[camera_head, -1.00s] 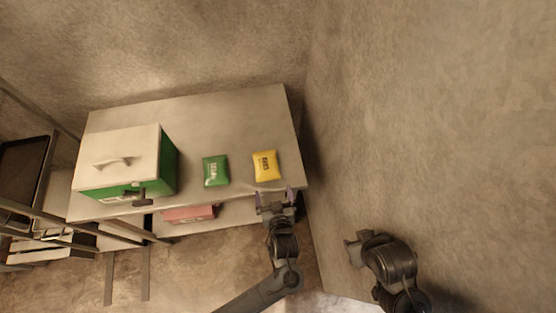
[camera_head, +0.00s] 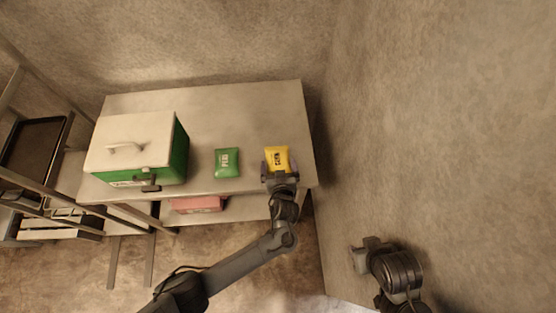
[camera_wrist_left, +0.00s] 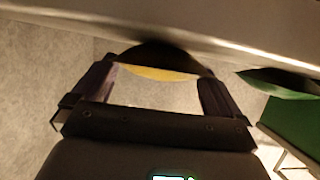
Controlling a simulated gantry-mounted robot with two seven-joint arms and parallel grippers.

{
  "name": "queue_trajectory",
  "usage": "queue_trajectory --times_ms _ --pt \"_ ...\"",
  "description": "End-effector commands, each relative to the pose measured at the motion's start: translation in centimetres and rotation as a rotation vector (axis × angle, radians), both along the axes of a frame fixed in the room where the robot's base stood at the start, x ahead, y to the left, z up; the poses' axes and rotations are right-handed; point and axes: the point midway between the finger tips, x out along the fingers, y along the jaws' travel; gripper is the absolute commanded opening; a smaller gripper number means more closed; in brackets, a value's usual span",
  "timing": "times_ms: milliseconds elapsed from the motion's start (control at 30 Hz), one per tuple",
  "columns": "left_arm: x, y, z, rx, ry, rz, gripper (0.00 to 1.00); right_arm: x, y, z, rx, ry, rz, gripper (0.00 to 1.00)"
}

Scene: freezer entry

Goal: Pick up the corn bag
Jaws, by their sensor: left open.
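The yellow corn bag (camera_head: 277,156) lies on the right part of the metal table near its front edge, with dark print on its face. My left gripper (camera_head: 280,168) is open at the bag's near end, its fingers to either side of that end. Contact cannot be told. My right gripper (camera_head: 362,254) is at the lower right, away from the table, and its jaws are unclear.
A green pea bag (camera_head: 227,163) lies left of the corn bag, with a gap between them. A white and green cooler box (camera_head: 125,150) stands on the table's left. A reddish box (camera_head: 197,204) sits on the lower shelf. A wall borders the right.

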Motion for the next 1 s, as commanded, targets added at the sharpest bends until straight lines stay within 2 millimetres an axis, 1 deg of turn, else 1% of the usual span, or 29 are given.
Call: queue_trajectory --times_ms 33,200,467,500,767,1000 --pt "0.6 0.0 -0.3 0.001 -0.002 0.000 1.00 0.0 0.0 -0.2 0.000 -0.001 -0.001 0.43" --pt "1.6 0.1 -0.7 0.000 0.000 -0.001 1.00 0.0 0.1 -0.4 0.004 -0.001 -0.003 0.43" --pt "1.7 0.1 -0.8 -0.001 0.001 -0.001 1.00 0.1 0.2 -0.3 0.010 -0.002 -0.007 0.43" --pt "1.7 0.1 -0.8 -0.001 0.001 -0.001 0.94 0.1 0.3 -0.3 0.011 -0.001 -0.007 0.43" --pt "1.7 0.2 -0.8 -0.001 0.001 -0.001 0.54 0.1 0.3 -0.3 0.012 -0.001 -0.008 0.43" --pt "1.7 0.1 -0.7 -0.002 0.000 0.000 0.53 0.0 0.3 -0.3 0.011 0.000 -0.007 0.43"
